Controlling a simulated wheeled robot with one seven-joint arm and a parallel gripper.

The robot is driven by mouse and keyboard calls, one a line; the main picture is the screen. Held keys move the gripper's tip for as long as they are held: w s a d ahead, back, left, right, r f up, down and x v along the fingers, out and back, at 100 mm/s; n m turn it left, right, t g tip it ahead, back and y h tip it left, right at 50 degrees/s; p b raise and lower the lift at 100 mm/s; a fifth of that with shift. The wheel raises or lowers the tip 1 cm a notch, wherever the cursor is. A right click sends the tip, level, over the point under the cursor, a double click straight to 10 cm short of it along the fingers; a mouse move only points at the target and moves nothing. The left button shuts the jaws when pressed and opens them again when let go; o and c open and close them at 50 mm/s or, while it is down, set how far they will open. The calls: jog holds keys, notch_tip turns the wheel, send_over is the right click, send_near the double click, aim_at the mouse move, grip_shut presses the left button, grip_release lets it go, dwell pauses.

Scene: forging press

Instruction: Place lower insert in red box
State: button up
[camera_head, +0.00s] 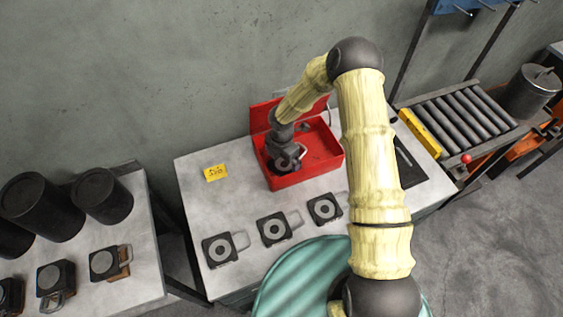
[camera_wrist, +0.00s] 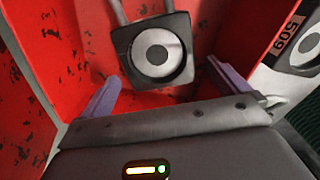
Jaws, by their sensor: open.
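The red box (camera_head: 306,177) stands on the grey table with its lid up at the back. My gripper (camera_head: 283,150) reaches down into the box's left part. A dark square insert with a pale ring and a grey handle (camera_wrist: 153,52) is in the box in the wrist view. My gripper (camera_wrist: 165,74) is open, with its two purple fingers spread on either side of the insert's near edge. Gaps show between fingers and insert. Whether the insert rests flat on the box floor is hard to tell.
Three similar inserts (camera_head: 220,249) (camera_head: 273,229) (camera_head: 324,208) lie in a row along the table's front. A yellow note (camera_head: 215,172) lies left of the box. A left table (camera_head: 130,275) holds dark cylinders and more blocks. A roller conveyor (camera_head: 462,120) stands at right.

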aim_at(283, 167)
notch_tip(283, 167, up, 10)
jog(key=b, duration=0.2)
jog(key=shift+r, duration=0.2)
dwell(0.5)
jog(key=s+d+r+m+t, duration=0.1)
jog(key=s+d+r+m, duration=0.6)
jog(key=m, duration=0.6)
jog(key=s+d+r+m+t, duration=0.1)
jog(key=s+d+r+m, duration=0.6)
jog(key=s+m, duration=0.4)
jog(key=d+m, duration=0.1)
jog(key=m, duration=0.2)
jog(key=shift+s+d+t, duration=0.15)
jog(key=shift+d+t, duration=0.1)
jog(key=shift+t, duration=0.05)
